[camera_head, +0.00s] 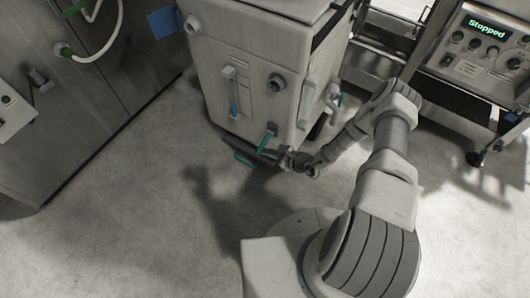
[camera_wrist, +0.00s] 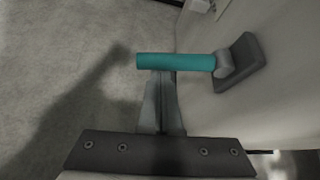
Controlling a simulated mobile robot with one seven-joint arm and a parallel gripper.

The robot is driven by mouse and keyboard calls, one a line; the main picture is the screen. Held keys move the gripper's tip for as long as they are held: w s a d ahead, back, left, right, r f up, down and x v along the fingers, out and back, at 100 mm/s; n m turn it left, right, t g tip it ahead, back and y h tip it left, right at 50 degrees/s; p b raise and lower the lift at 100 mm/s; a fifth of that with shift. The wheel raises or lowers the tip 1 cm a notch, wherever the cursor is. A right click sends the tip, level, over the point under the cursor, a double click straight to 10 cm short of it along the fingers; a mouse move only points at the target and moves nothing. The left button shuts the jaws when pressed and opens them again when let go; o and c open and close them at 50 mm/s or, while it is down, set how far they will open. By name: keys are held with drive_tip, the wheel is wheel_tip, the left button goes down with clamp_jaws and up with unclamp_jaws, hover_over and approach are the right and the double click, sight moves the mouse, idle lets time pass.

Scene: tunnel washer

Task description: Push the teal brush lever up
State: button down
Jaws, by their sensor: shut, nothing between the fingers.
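The teal lever (camera_head: 266,141) sticks out from a dark mount low on the front of the pale machine. It also shows in the wrist view (camera_wrist: 176,62), running left from its grey mount (camera_wrist: 237,63) on the machine wall. My gripper (camera_wrist: 161,76) is shut and empty, its fingertips at the lever's lower edge in that picture, near the free end. I cannot tell whether they touch it. In the head view my gripper (camera_head: 264,153) is small and dark, close by the lever.
The machine (camera_head: 245,85) carries a blue-tipped handle (camera_head: 233,105) and round knobs. A control panel (camera_head: 490,48) reading "Stopped" stands at right. Grey cabinets (camera_head: 85,95) stand at left. Floor (camera_head: 130,220) is clear at lower left.

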wheel_tip(320, 180, up, 3)
drive_tip(key=shift+s+a+f+m+g+y, duration=0.1)
drive_tip(key=shift+a+f+m+g+y, duration=0.05)
drive_tip(key=shift+m+g+y, duration=0.7)
drive_tip(key=shift+w+r+h+p, duration=0.15)
drive_tip(key=shift+r+p, duration=0.3)
drive_tip(key=shift+r, duration=0.2)
drive_tip(key=shift+w+r+h+p, duration=0.1)
drive_tip(key=shift+r+p, duration=0.3)
drive_tip(key=shift+r, duration=0.2)
drive_tip(key=shift+d+r, duration=0.1)
drive_tip(key=shift+d, duration=0.1)
